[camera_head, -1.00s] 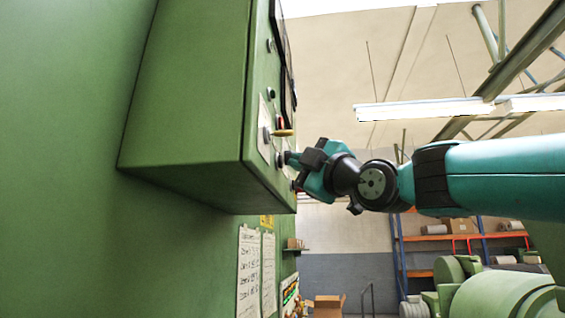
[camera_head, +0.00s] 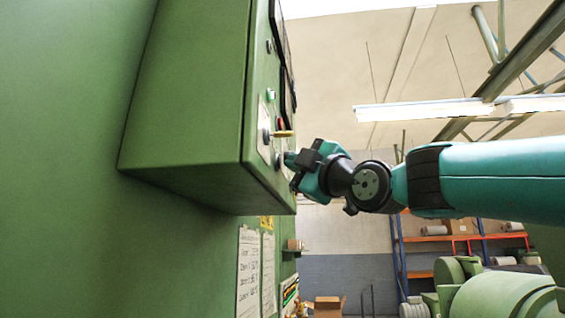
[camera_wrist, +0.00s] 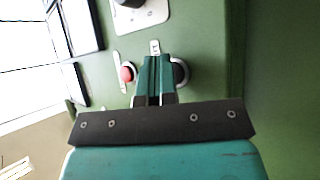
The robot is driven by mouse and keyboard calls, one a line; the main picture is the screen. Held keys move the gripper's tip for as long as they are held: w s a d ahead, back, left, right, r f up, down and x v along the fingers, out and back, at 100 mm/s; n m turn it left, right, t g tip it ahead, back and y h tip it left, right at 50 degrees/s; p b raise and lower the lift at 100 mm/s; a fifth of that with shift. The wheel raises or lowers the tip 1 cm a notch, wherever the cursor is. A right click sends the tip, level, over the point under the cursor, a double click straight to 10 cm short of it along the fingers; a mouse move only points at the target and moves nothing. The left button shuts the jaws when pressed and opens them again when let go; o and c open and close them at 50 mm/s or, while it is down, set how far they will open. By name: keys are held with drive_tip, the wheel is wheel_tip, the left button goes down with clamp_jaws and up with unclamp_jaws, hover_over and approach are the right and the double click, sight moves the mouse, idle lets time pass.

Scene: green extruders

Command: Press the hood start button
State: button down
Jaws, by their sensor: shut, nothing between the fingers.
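The green control box (camera_head: 190,110) hangs on a large green wall, its panel facing right. My gripper (camera_head: 288,158) is shut and empty, its fingertips at the lower part of the panel; I cannot tell contact from this side. In the wrist view the shut fingers (camera_wrist: 155,62) lie over the panel, just below a small white label (camera_wrist: 154,47). A red button (camera_wrist: 127,73) is left of them and a round black control (camera_wrist: 180,72) is right, partly covered. Whatever is directly under the fingertips is hidden, and the label is unreadable. A small lamp (camera_head: 271,94) higher up shows green.
A knob with a yellowish disc (camera_head: 283,134) sticks out just above my fingertips. Dark displays (camera_head: 288,92) sit on the upper panel. Paper sheets (camera_head: 249,270) hang below the box. Shelves (camera_head: 460,240) and green machinery (camera_head: 500,295) stand farther back.

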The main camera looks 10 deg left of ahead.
drive_tip(key=shift+d, duration=0.1)
idle(0.3)
drive_tip(key=shift+d+b, duration=0.6)
drive_tip(key=shift+d, duration=0.05)
drive_tip(key=d+b, duration=0.2)
drive_tip(key=d, duration=0.3)
drive_tip(key=shift+s, duration=0.15)
idle(0.7)
